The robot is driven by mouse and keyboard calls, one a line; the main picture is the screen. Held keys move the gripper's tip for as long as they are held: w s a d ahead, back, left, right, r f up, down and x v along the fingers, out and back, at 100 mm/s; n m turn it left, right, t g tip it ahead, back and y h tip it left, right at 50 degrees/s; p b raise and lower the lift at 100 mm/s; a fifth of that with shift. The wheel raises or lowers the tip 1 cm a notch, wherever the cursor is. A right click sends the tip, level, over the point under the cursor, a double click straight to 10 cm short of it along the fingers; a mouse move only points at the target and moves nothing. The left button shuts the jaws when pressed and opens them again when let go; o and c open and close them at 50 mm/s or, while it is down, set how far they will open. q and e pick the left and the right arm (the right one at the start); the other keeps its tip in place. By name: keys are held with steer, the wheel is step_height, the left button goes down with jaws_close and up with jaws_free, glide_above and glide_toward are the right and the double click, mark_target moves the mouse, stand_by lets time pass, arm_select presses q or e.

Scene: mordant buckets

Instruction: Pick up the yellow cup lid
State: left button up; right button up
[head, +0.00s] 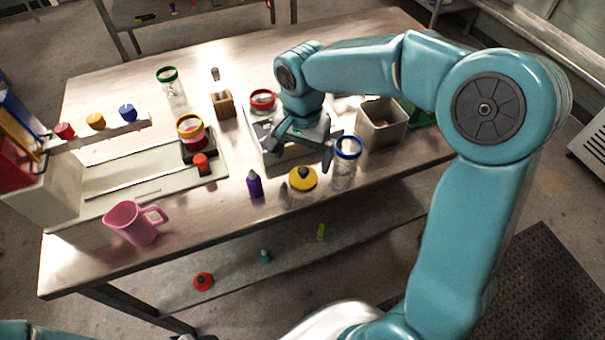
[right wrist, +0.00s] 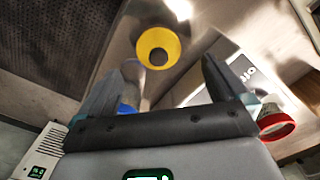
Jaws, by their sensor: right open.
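The yellow cup lid (head: 303,181), a round disc with a dark knob, lies on the table near its front edge. It also shows in the right wrist view (right wrist: 147,39), ahead of the fingers and a little left of the middle between them. My right gripper (head: 298,156) is open and empty, above the table and just behind the lid in the head view, apart from it. My left gripper is out of view; only a bit of teal arm shows at the lower left.
A blue-rimmed clear cup (head: 344,170) stands close right of the lid. A purple-capped bottle (head: 254,184) stands to its left. A grey bin (head: 381,124), red-rimmed cup (head: 262,100) and pink jug (head: 136,223) are also on the table. The table edge runs just in front.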

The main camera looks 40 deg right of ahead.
mark_target(303, 170)
steer(key=shift+s+a+f, duration=0.1)
steer(key=shift+s+f, duration=0.1)
steer(key=shift+f, duration=0.05)
step_height(303, 170, down, 5)
steer(key=shift+w, duration=0.15)
steer(key=c, duration=1)
steer(key=shift+c, duration=0.7)
